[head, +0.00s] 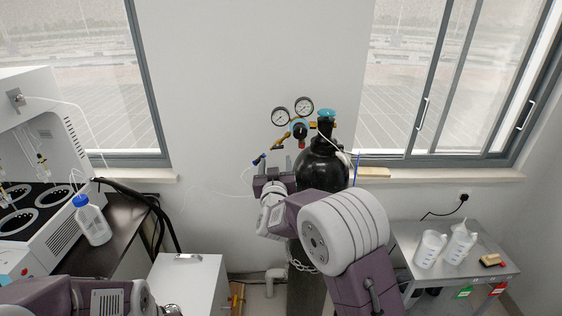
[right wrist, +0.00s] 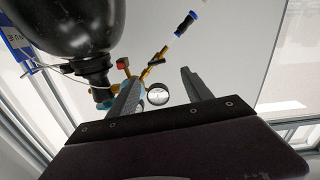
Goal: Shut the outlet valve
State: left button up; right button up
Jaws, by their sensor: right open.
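The gas regulator (head: 299,130) with two round gauges sits at the neck of a black cylinder (head: 322,164). Its brass outlet piece (head: 280,142) points down and left towards a blue-tipped hose fitting (head: 259,160). In the right wrist view, the brass outlet piece (right wrist: 155,59) lies beyond the fingers, with the blue-ended fitting (right wrist: 187,21) further out. My right gripper (head: 279,166) is open and empty, just below the outlet; the wrist view shows its spread fingers (right wrist: 160,78) with a gauge between them. My left gripper's jaws cannot be made out at the bottom edge.
A grey side table (head: 490,268) with two white jugs stands at right. At left are a white distiller (head: 50,235) and a blue-capped bottle (head: 92,220) on a dark bench. A white cabinet (head: 190,285) stands low in the middle. A thin hose runs along the wall.

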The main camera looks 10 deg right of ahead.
aim_at(278, 148)
jog(key=w+p, duration=0.1)
jog(key=w, duration=0.1)
jog(key=w+d+p, duration=0.1)
jog(key=w+p, duration=0.1)
jog(key=w, duration=0.1)
jog(key=w+d+p, duration=0.1)
jog(key=w+p, duration=0.1)
jog(key=w, duration=0.1)
jog(key=shift+w+d+r, duration=0.1)
jog(key=shift+w, duration=0.4)
jog(key=shift+w+d, duration=0.15)
jog(key=shift+d, duration=0.15)
jog(key=shift+a, duration=0.15)
grip_shut()
jog(key=shift+f, duration=0.2)
